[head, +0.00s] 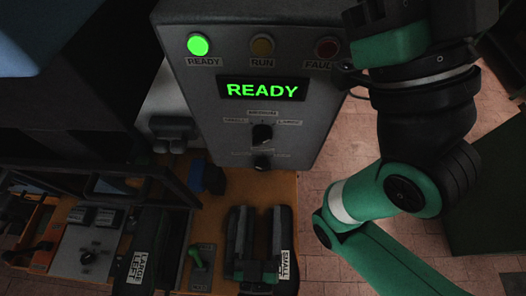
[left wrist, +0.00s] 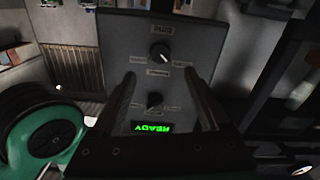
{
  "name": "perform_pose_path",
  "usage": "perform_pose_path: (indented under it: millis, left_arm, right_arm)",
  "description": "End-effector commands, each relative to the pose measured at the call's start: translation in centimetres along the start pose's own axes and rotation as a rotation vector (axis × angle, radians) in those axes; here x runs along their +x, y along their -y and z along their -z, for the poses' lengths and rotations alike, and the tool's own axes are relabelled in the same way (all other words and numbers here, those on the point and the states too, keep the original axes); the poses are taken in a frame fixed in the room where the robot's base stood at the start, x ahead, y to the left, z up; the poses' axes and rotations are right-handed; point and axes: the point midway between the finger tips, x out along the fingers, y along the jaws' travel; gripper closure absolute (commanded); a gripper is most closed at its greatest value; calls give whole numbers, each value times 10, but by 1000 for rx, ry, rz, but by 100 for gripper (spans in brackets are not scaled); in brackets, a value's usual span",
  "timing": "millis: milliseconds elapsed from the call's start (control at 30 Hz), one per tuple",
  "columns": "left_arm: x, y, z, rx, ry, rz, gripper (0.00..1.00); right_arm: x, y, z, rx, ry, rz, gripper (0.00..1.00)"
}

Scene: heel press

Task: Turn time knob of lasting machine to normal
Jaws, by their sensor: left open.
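The lasting machine's grey panel (head: 200,105) faces the head view. Its upper knob (head: 262,134) has labels reading small, medium and large. A lower knob (head: 262,160) sits near the panel's bottom edge; its labels are too small to read. In the left wrist view the panel is upside down, so this lower knob (left wrist: 164,54) shows above the size knob (left wrist: 155,100). My left gripper (left wrist: 159,73) is open and empty; its fingers frame the size knob in that view, and the lower knob shows past their tips. I cannot make out its jaws in the head view.
The green lamp (head: 198,45) is lit and the display (head: 262,89) reads READY. A green arm of mine fills the right side.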

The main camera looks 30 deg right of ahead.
Motion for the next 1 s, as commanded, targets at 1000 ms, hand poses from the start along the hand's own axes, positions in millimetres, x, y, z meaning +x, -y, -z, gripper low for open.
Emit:
perform_pose_path:
  millis: [1000]
  left_arm:
    - [116,1,1,-1,-2,1,22]
  right_arm:
    - [7,0,7,0,0,0,54]
